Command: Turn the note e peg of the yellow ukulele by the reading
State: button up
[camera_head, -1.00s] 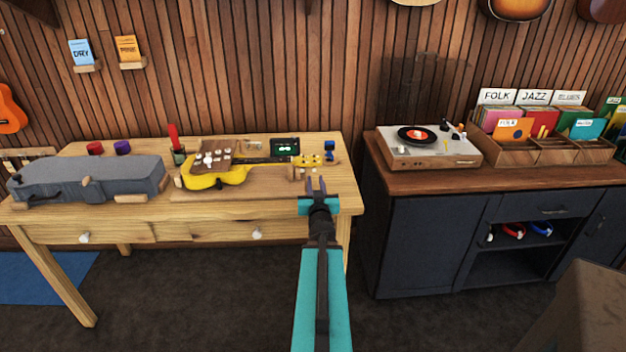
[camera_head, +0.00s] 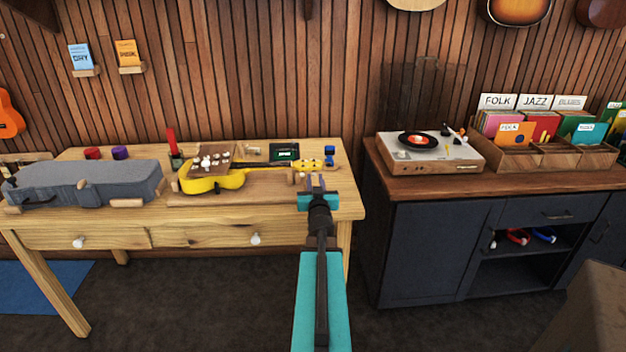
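The yellow ukulele (camera_head: 228,180) lies on the wooden workbench, its neck pointing right. Its yellow headstock (camera_head: 309,161) with small pegs is at the right end; single pegs and the note e peg are too small to tell apart. A small dark tuner (camera_head: 285,152) with a lit green display stands behind the neck; its reading is not legible. My gripper (camera_head: 317,182) is in front of and just below the headstock in the picture, its two fingers apart and pointing toward it. I see nothing between them. Contact with a peg cannot be made out.
Red (camera_head: 92,153) and purple (camera_head: 120,152) items and a small blue object (camera_head: 329,150) stand at the back. A dark cabinet (camera_head: 430,245) with a record player (camera_head: 430,152) is at right.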

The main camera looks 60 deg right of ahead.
aim_at(314, 174)
jog(key=shift+x, duration=1.35)
